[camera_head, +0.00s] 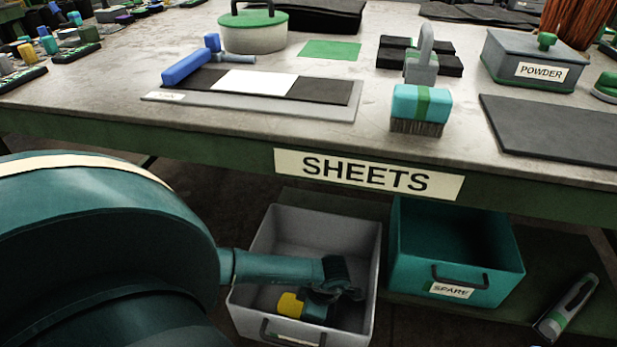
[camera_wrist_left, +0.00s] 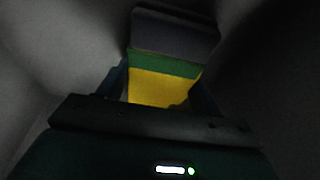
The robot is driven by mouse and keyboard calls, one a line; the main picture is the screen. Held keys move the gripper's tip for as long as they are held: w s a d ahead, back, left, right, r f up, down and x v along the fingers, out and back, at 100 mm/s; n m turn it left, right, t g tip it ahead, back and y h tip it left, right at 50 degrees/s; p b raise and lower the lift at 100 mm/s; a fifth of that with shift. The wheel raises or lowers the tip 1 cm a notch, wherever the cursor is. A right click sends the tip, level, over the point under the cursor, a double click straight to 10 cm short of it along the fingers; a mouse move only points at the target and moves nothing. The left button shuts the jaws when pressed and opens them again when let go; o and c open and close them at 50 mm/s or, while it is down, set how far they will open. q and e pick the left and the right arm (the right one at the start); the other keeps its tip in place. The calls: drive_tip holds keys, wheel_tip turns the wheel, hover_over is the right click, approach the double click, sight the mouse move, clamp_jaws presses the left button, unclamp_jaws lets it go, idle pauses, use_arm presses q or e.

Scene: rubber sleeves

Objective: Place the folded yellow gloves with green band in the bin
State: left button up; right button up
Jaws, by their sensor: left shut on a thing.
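The folded yellow gloves (camera_head: 290,304) show as a small yellow patch low inside the grey bin (camera_head: 262,240), at my left gripper. In the left wrist view the gloves (camera_wrist_left: 160,88) are yellow with a green band and a dark grey part beyond it. My left gripper (camera_head: 318,312) reaches down into the bin and is shut on the gloves. Its fingers flank the yellow part in the wrist view. The wrist and fingers hide much of the gloves in the head view. I cannot tell whether the gloves touch the bin's floor. My right gripper is in neither view.
A teal bin (camera_head: 410,262) labelled SPARE stands right of the grey bin, under the table edge marked SHEETS (camera_head: 368,175). A grey and green tool (camera_head: 566,308) lies further right. The table (camera_head: 330,130) above carries a brush, mats, a pot and a POWDER box.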

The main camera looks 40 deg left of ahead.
use_arm(q)
drive_tip(key=shift+f, duration=0.25)
drive_tip(key=o, duration=1)
drive_tip(key=shift+r, duration=0.1)
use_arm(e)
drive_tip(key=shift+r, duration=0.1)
use_arm(q)
drive_tip(key=shift+r, duration=0.3)
drive_tip(key=p+v, duration=0.3)
drive_tip(key=v, duration=0.3)
drive_tip(key=shift+w+d+r, duration=0.1)
drive_tip(key=shift+r, duration=0.15)
drive_tip(key=shift+d+r, duration=0.1)
drive_tip(key=shift+r, duration=0.2)
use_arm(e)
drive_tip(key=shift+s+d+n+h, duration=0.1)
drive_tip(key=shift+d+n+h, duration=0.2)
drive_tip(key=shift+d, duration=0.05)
